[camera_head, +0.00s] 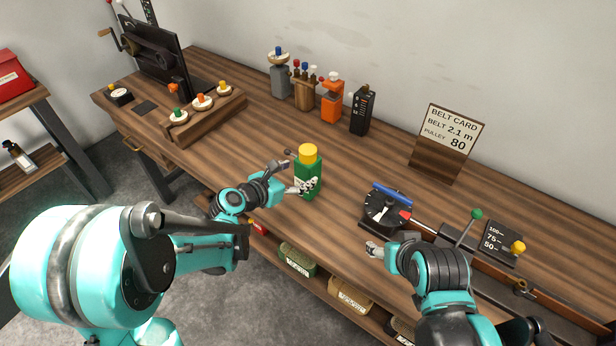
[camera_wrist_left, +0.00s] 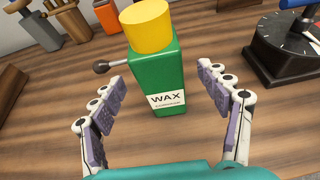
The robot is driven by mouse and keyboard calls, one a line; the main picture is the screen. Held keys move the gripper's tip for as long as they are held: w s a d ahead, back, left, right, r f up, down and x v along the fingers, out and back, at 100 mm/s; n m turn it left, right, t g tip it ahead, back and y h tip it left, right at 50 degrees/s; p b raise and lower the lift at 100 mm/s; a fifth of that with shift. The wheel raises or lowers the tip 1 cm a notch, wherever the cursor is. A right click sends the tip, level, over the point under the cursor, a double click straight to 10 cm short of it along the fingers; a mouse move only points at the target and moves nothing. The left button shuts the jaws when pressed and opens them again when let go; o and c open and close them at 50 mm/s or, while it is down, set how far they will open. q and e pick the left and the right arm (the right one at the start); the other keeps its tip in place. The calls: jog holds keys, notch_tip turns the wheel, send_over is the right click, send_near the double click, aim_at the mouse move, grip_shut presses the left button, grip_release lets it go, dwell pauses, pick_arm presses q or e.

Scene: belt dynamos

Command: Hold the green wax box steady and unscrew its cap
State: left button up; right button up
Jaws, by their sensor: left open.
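The green wax box (camera_head: 309,186) stands upright on the workbench with a yellow cap (camera_head: 308,152) on its top. In the left wrist view the box (camera_wrist_left: 155,70) shows a white WAX label, and the yellow cap (camera_wrist_left: 147,25) sits on it. My left gripper (camera_head: 304,186) is at the front of the box. In the left wrist view the left gripper (camera_wrist_left: 163,92) is open, one finger on each side of the box with gaps between. My right gripper (camera_head: 373,249) is over the bench front, right of the box and apart from it; its jaw state is unclear.
A black dial device (camera_head: 383,212) with a blue bar stands right of the box. A belt card (camera_head: 447,140) stands behind. Several bottles and tools, including an orange one (camera_head: 332,103), line the wall. A wooden rack (camera_head: 205,121) is at the left. Bins (camera_head: 298,260) sit under the bench.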

pick_arm(q)
jog(key=b+x, duration=0.1)
jog(key=x, duration=0.4)
jog(key=shift+w+d+b, duration=0.15)
jog(key=shift+w+b, duration=0.2)
jog(key=shift+s+r, duration=0.15)
jog(key=shift+c, duration=0.9)
jog(key=c, duration=1.5)
